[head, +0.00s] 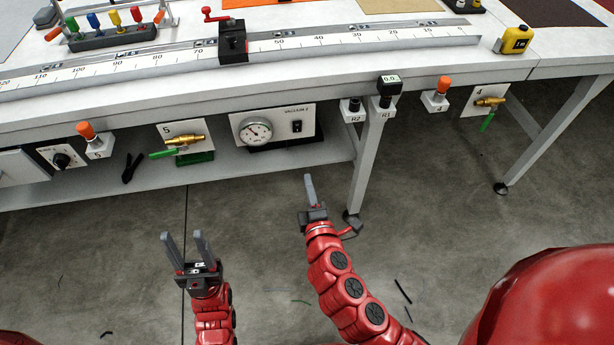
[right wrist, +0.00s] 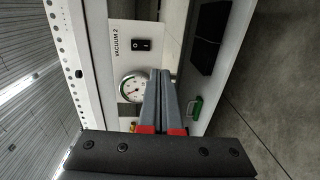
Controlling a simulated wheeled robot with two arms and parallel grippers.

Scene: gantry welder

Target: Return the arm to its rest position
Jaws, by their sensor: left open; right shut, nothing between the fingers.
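My left gripper (head: 184,246) is open and empty, low over the concrete floor in front of the bench. Its two grey fingers point up in the head view and stand apart. My right gripper (head: 309,185) is shut and empty, in front of the bench near a table leg, below and right of the vacuum panel. In the right wrist view its fingers (right wrist: 163,98) lie together, with the vacuum gauge (right wrist: 133,86) behind them. Both red arms reach in from the bottom of the head view.
The white bench (head: 330,75) carries a long ruler rail (head: 350,39) and a yellow tape measure (head: 513,40). Under its edge are the vacuum panel (head: 298,108), brass valves (head: 184,139) and orange-capped knobs (head: 443,84). A bench leg (head: 368,160) stands near my right gripper. The floor (head: 120,250) in front is mostly free.

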